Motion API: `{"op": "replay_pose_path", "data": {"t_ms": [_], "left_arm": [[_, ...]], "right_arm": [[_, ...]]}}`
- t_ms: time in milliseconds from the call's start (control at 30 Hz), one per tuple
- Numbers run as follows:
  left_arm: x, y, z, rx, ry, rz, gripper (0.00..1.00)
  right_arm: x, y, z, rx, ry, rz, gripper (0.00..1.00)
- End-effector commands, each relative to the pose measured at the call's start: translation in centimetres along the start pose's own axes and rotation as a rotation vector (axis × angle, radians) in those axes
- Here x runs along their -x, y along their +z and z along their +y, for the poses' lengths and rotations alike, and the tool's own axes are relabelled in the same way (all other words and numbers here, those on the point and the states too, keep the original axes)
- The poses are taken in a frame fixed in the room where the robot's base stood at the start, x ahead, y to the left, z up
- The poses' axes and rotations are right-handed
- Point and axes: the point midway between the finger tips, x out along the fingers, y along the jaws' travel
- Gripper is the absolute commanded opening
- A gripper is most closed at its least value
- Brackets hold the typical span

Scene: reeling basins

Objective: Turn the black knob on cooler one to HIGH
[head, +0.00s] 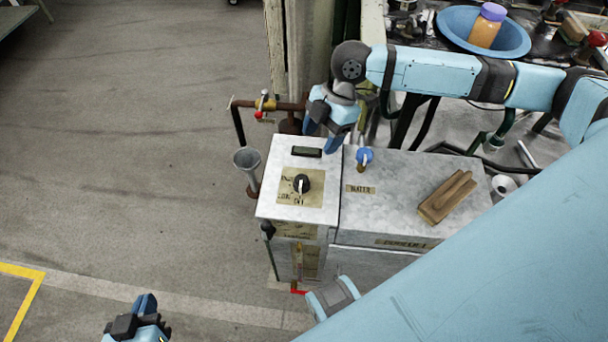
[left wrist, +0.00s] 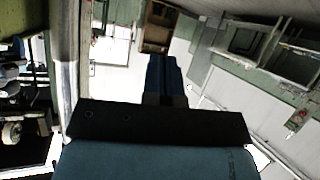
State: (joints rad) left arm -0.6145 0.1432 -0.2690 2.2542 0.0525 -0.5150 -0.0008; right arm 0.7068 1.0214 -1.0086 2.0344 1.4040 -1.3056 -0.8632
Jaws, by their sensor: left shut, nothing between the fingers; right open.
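The black knob (head: 302,184) sits on a tan label plate (head: 287,196) on the white top of the left metal cabinet (head: 270,208). It has a pale pointer mark; the small lettering around it is too blurred to read. My right gripper (head: 323,138) is open above the cabinet's back edge, behind the knob and apart from it. My left gripper (head: 146,304) is shut and empty, low at the bottom left, well away from the cabinet. Its closed blue fingers also show in the left wrist view (left wrist: 163,78).
A dark rectangular display (head: 306,152) lies behind the knob. A blue valve knob (head: 364,156) and a brown wooden block (head: 447,197) are on the adjoining top. Pipes with a red-handled valve (head: 264,106) and a grey funnel (head: 246,160) stand left.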

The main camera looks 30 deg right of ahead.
Motion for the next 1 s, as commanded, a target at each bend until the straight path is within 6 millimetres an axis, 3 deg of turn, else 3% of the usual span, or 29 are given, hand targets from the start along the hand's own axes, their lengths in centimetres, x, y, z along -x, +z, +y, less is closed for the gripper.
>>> {"op": "replay_pose_path", "data": {"t_ms": [167,300,500,700,1000], "left_arm": [[-0.4,-0.6,0.4,0.005,0.016,0.052,0.00],[-0.6,-2.4,1.1,0.010,0.040,0.134,0.00],[-0.6,-4.4,1.9,0.019,0.068,0.226,0.00],[-0.5,-5.4,2.3,0.026,0.084,0.271,0.00],[-0.4,-5.6,2.4,0.027,0.087,0.278,0.00]], "right_arm": [[-4.1,0.0,0.0,-0.001,-0.002,0.002,0.61],[-7.2,0.0,0.0,-0.001,-0.001,0.002,0.61],[-10.5,0.0,0.0,0.000,0.001,0.002,0.61],[-11.9,0.0,0.0,-0.001,0.002,0.000,0.61],[-12.1,0.0,0.0,-0.002,0.002,0.000,0.61]]}}
